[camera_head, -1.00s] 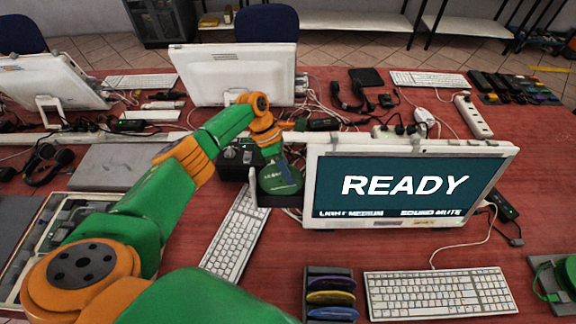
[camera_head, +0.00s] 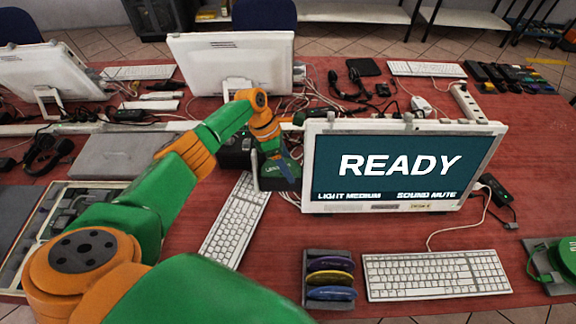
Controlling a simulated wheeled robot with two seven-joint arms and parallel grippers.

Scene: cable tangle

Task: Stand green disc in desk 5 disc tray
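The green disc (camera_head: 271,168) is at the middle left of the head view, beside the left edge of the READY monitor. My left gripper (camera_head: 281,169) is at the disc, and its dark blue finger overlaps the disc's face. The disc looks tilted and is partly covered; I cannot tell whether the fingers are closed on it. A dark disc tray (camera_head: 315,257) stands in front of the monitor, with a yellow, a purple and a blue disc in it. My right gripper is out of view.
The READY monitor (camera_head: 405,165) stands right of my gripper. One white keyboard (camera_head: 235,222) lies below the gripper and another (camera_head: 435,275) right of the tray. A green device (camera_head: 548,262) is at the right edge. Red desktop is bare between the left keyboard and the tray.

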